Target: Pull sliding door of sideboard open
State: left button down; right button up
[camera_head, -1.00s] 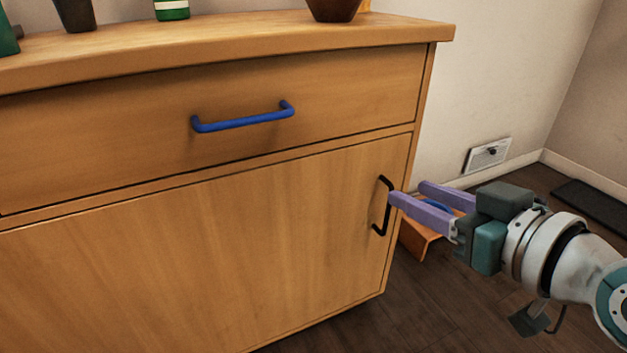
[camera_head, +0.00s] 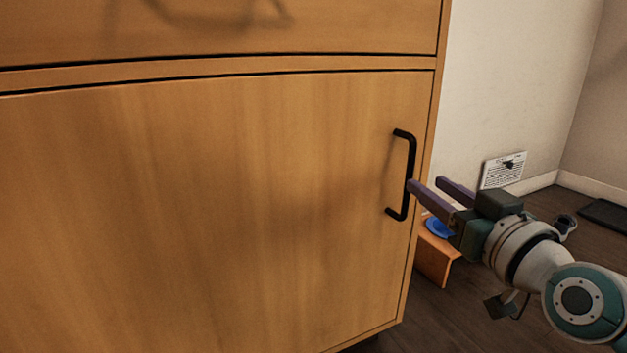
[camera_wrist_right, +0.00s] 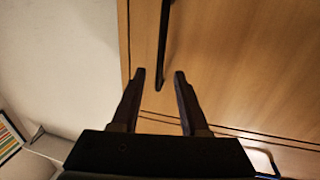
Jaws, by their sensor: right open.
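The wooden sideboard's door (camera_head: 220,210) fills most of the head view and looks closed. Its black vertical bar handle (camera_head: 410,175) is near the door's right edge. My right gripper (camera_head: 427,184) is open, with its purple fingers pointing left at the handle. One fingertip appears close to the bar; I cannot tell whether it touches. In the right wrist view the open fingers (camera_wrist_right: 159,74) are on either side of the lower end of the handle (camera_wrist_right: 162,60), with nothing gripped. My left gripper is not in view.
A drawer front (camera_head: 340,25) lies above the door. A pale wall (camera_head: 510,90) with a small plate (camera_head: 503,170) is to the right. A small orange stand (camera_head: 437,262) with a blue item is on the dark floor behind my gripper.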

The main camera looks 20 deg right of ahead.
aim_at(412, 173)
jog(key=w+b, duration=0.1)
jog(key=w, duration=0.3)
jog(key=w+b, duration=0.1)
jog(key=shift+w+d+f+b, duration=0.15)
jog(key=shift+w+d+b, duration=0.2)
jog(key=shift+w, duration=0.55)
grip_shut()
dwell(0.6)
